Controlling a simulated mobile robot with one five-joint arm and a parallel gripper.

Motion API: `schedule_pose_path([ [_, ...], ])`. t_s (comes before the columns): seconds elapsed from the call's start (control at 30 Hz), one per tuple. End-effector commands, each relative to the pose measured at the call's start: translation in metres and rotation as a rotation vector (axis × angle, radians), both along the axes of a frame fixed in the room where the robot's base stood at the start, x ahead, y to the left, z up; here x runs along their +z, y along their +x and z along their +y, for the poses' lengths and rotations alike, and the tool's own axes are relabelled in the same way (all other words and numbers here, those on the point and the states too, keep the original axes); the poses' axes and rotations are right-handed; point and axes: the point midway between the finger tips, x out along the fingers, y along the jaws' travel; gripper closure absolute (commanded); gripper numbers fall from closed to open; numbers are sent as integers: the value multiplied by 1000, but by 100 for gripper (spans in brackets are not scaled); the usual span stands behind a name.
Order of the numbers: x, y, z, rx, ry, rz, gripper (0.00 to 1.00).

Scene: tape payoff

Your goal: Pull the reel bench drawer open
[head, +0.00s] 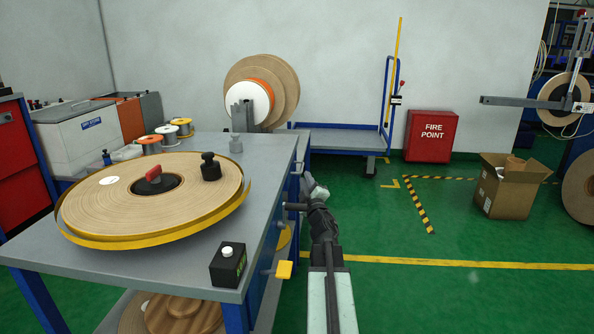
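The reel bench (205,145) has a grey top and blue legs and stands at the left. Its right side, with blue panels, is seen at a steep angle. I cannot make out the drawer's outline there or tell how far it is open. A small grey hook-shaped part (298,168) juts from that side near the far corner and may be a handle. My gripper (294,204) is beside this side, just below the top's edge. A dark part of it points left at the bench. Its fingers are too small and overlapped to read, and contact is unclear.
A large tape reel (120,205) and a black box with a white button (228,265) sit on the bench. A blue trolley (345,138) stands behind. Green floor (400,215) is clear to the right, before a cardboard box (508,190).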

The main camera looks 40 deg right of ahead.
Motion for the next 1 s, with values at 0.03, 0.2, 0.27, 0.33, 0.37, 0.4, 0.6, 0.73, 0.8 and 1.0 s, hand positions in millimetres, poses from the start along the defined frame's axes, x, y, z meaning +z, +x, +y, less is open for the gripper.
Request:
schedule_pose_path([
  [0.03, 2, 6, -4, 0, 1, -1, 82],
  [0.2, 9, 31, -20, 1, 2, 0, 82],
  [0.27, 12, 41, -26, 2, 1, 0, 82],
  [0.33, 14, 51, -33, 2, 2, -1, 82],
  [0.37, 15, 55, -35, 2, 2, -1, 82],
  [0.4, 16, 58, -37, 2, 2, -1, 82],
  [0.6, 15, 61, -38, 2, 1, 0, 82],
  [0.73, 15, 61, -38, 2, 1, 0, 96],
  [0.8, 15, 61, -37, 2, 2, -1, 100],
  [1.0, 15, 61, -37, 2, 2, 0, 100],
])
